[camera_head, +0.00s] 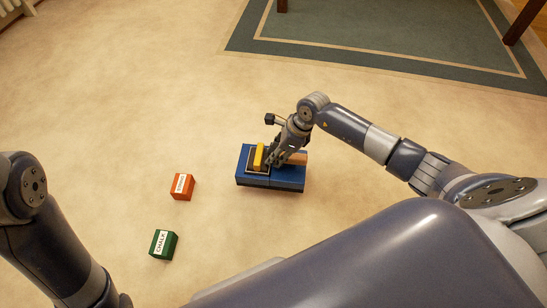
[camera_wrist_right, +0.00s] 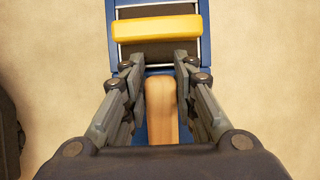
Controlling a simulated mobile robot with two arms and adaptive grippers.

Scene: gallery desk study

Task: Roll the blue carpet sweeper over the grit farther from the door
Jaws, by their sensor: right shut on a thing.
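The blue carpet sweeper (camera_head: 254,181) sits flat on the beige carpet, with a yellow bar across its top and a wooden grip. My right gripper (camera_head: 272,157) is over it, its fingers shut on the sweeper. In the right wrist view the fingers (camera_wrist_right: 160,70) stand on either side of the wooden grip (camera_wrist_right: 161,108), just below the yellow bar (camera_wrist_right: 156,28). The parts under the fingers are hidden. I cannot make out any grit or a door. My left arm shows at the left edge, but its gripper is out of view.
An orange labelled box (camera_head: 182,187) and a green box marked CHALK (camera_head: 163,244) stand on the carpet left of the sweeper. A grey-green bordered rug (camera_head: 390,30) lies at the back right, with dark furniture legs (camera_head: 522,22). Open carpet lies behind and left of the sweeper.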

